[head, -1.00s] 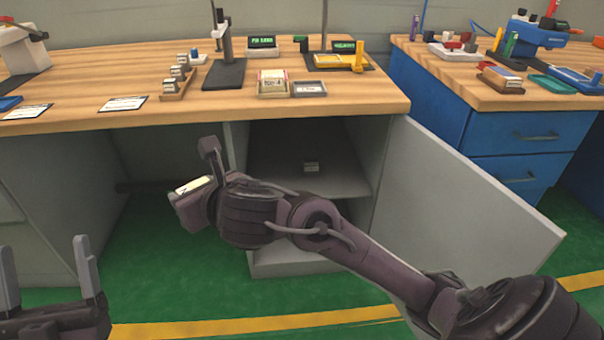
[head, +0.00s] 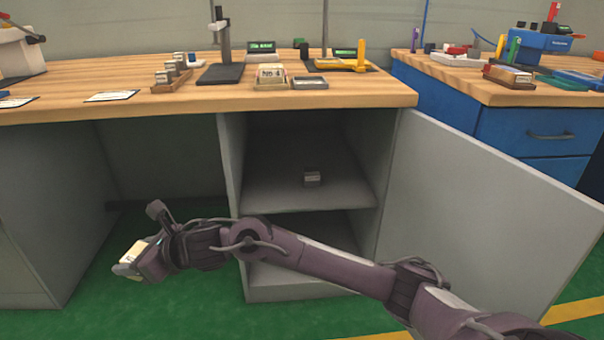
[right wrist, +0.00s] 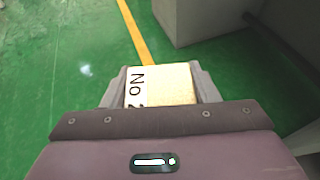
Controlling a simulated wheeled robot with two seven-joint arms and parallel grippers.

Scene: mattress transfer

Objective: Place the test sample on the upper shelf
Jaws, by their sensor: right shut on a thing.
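My right gripper (head: 136,252) is shut on a small pale yellow block (head: 133,253), held low in front of the bench, left of the open cabinet. In the right wrist view the block (right wrist: 162,84) sits between the two fingers and shows a white label reading "No" and a partly hidden digit that looks like 2. The lower shelf (head: 275,275) is partly hidden by my right arm. My left gripper is out of view.
The grey cabinet door (head: 490,215) stands open to the right. The wooden bench top (head: 130,103) above carries a stand, a labelled box (head: 270,77), a small tray and a rack of blocks. Blue drawers (head: 535,135) stand at the right.

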